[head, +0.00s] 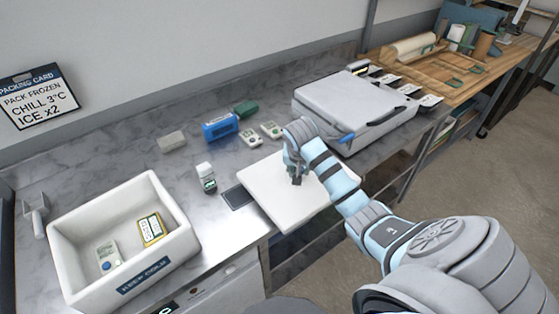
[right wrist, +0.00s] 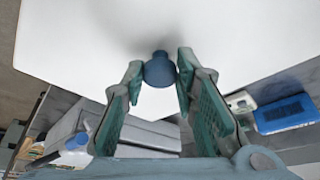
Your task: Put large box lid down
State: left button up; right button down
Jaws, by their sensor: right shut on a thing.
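The large box lid (head: 262,192) is a flat white slab at the front edge of the counter, partly past that edge. My right gripper (head: 296,179) is above it and shut on its blue knob (right wrist: 159,70). In the right wrist view, the fingers (right wrist: 158,76) stand on either side of the knob and the lid (right wrist: 90,40) fills the upper part. I cannot tell whether the lid touches the counter. The open white box (head: 72,277), marked KEEP COLD, stands at the left. My left gripper is not in view.
Inside the box are a yellow-edged pack (head: 151,229) and a white device (head: 108,255). A dark flat pad (head: 237,197) and a small bottle (head: 206,178) lie left of the lid. A blue pack (head: 220,127) and a grey case (head: 340,100) stand behind.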

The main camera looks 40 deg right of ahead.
aim_at(281, 161)
jog(key=w, duration=0.4)
jog(key=w+b, duration=0.1)
jog(key=w, duration=0.3)
jog(key=shift+w+d+f, duration=0.2)
jog(key=shift+w, duration=0.05)
jog(key=shift+w+f, duration=0.15)
jog(key=shift+w, duration=0.25)
notch_tip(281, 161, down, 3)
jog(key=shift+s, duration=0.15)
jog(key=c, duration=1.3)
grip_release()
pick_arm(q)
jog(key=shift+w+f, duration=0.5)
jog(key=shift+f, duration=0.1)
pick_arm(e)
jog(key=shift+a+r, duration=0.1)
jog(key=shift+r, duration=0.15)
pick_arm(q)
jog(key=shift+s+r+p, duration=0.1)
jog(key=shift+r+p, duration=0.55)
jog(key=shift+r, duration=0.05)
pick_arm(e)
jog(key=v, duration=1.1)
jog(key=shift+r, duration=0.3)
